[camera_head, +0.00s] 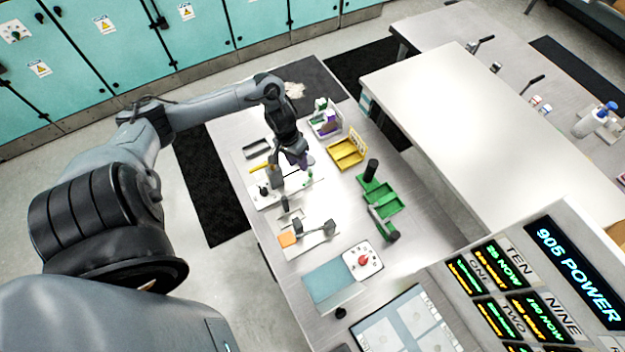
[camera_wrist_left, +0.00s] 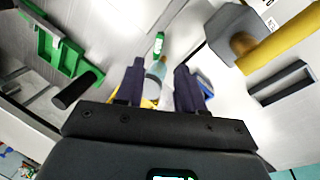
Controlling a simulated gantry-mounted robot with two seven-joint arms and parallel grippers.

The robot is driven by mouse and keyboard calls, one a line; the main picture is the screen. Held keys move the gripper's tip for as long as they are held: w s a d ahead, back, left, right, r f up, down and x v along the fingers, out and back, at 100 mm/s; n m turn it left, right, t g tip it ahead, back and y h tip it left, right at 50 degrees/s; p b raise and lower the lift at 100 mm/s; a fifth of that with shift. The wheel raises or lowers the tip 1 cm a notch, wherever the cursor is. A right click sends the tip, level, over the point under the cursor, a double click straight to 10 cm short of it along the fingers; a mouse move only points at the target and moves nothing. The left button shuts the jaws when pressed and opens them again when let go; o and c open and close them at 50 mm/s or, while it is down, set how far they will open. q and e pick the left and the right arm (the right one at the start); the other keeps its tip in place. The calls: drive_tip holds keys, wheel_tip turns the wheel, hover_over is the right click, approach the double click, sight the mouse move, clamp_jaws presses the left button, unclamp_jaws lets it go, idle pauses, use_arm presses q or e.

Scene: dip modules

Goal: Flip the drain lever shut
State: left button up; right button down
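A yellow-handled lever (camera_head: 261,167) on a grey block (camera_head: 276,179) stands on a white plate (camera_head: 266,201) on the bench; no label confirms it as the drain lever. In the left wrist view the yellow handle (camera_wrist_left: 286,44) sticks out to the right from the grey block (camera_wrist_left: 232,32). My left gripper (camera_head: 302,164) is over the plate, right of the lever and apart from it. Its dark fingers (camera_wrist_left: 160,68) are spread. A bluish cylinder (camera_wrist_left: 157,70) and a small green part (camera_wrist_left: 158,43) show between them; I cannot tell how close they are. My right gripper is not in view.
A yellow bin (camera_head: 345,153) and green trays (camera_head: 381,198) stand right of my gripper. A black cylinder (camera_head: 371,170) rises by the trays. Nearer are another plate with an orange block (camera_head: 287,239) and a box with a red knob (camera_head: 363,260).

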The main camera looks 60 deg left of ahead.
sight(305, 182)
use_arm(q)
drive_tip(key=x, duration=0.9)
drive_tip(key=shift+d+f+b, duration=0.1)
drive_tip(key=shift+f+b, duration=0.1)
drive_tip(key=shift+b, duration=0.15)
drive_tip(key=shift+c, duration=0.5)
clamp_jaws()
